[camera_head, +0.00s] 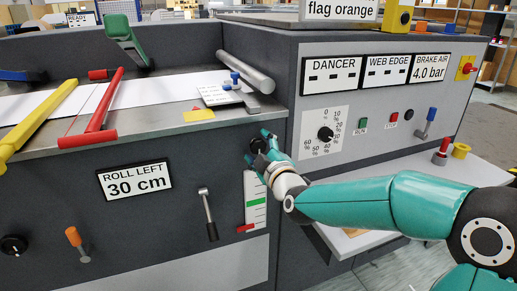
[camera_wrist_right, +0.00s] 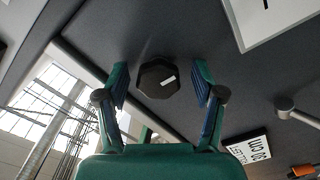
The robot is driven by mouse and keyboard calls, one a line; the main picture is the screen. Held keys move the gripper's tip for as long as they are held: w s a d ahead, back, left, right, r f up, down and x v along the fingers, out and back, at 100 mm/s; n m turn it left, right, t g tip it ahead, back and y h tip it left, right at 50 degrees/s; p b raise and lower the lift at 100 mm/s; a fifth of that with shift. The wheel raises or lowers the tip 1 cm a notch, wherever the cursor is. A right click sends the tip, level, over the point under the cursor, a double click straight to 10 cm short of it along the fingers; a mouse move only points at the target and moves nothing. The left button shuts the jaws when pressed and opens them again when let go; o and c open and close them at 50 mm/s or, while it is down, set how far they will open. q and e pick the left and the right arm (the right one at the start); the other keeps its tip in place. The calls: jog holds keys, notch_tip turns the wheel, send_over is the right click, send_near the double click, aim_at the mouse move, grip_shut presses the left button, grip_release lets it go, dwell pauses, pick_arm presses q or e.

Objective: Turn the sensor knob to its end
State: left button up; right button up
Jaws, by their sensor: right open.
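A black knob (camera_wrist_right: 158,79) with eight flat sides and a short white mark sits on the dark front panel. In the head view the knob (camera_head: 259,146) is partly hidden by my right gripper (camera_head: 258,148). In the right wrist view the two fingers of the right gripper (camera_wrist_right: 161,83) stand apart on either side of the knob, with a visible gap to each side. The gripper is open and faces the panel. No label naming the knob is readable. My left gripper is not in view.
Just below the gripper is a white scale with a green band and a red pointer (camera_head: 256,200). A lever (camera_head: 208,214) stands left of it. A percent dial (camera_head: 325,134) is on the panel to the right. A grey roller (camera_head: 246,71) lies above.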

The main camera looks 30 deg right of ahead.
jog(key=c, duration=1.1)
jog(key=shift+a, duration=0.1)
jog(key=shift+c, duration=0.2)
jog(key=shift+f, duration=0.1)
